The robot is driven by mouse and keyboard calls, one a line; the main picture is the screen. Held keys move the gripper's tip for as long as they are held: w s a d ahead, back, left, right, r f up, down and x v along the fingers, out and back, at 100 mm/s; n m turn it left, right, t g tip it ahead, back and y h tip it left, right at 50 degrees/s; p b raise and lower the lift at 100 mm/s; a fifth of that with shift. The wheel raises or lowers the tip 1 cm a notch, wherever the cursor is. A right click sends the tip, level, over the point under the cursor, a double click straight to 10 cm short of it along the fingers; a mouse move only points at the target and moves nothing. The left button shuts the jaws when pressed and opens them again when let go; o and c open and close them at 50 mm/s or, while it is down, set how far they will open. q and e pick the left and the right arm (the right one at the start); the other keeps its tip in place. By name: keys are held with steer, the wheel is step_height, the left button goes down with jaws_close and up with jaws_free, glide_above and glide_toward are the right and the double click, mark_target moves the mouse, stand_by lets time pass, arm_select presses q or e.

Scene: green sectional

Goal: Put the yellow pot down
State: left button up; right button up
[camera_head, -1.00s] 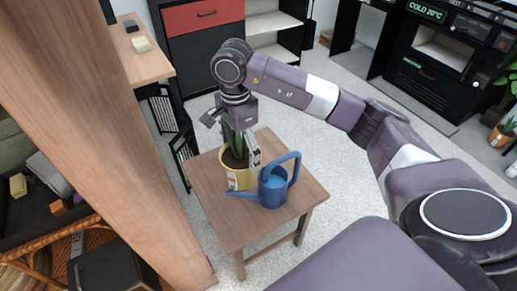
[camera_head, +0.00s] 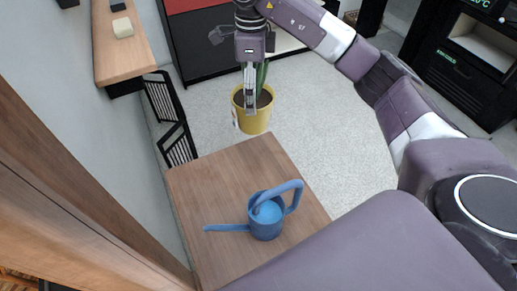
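The yellow pot (camera_head: 257,123) holds a green plant (camera_head: 262,77) in dark soil and shows past the far edge of the wooden table (camera_head: 215,176), over the pale floor. My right gripper (camera_head: 250,106) points down at it from above, with its fingers at the pot's near side, closed on its wall. The far finger is hidden by the plant and pot. I cannot tell how high the pot's base is above the floor. My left gripper is not in view.
A blue watering can (camera_head: 266,222) stands on the table. A black metal rack (camera_head: 165,108) is left of the pot, below a wooden shelf (camera_head: 118,55). A black cabinet (camera_head: 195,55) is behind. Floor to the pot's right is clear.

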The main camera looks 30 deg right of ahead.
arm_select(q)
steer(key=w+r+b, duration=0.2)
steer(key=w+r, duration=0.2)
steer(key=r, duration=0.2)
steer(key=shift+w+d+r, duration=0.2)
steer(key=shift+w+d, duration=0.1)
arm_select(e)
step_height(320, 180, down, 19)
steer(key=shift+f, duration=0.2)
steer(key=shift+s+a, duration=0.1)
steer(key=o, duration=2.1)
steer(key=shift+f, duration=0.1)
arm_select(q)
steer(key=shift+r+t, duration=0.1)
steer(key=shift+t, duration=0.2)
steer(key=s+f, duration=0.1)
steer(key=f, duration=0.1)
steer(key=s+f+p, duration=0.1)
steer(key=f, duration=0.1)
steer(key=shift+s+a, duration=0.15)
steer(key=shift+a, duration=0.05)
arm_select(e)
step_height(320, 180, up, 12)
steer(key=shift+r, duration=0.1)
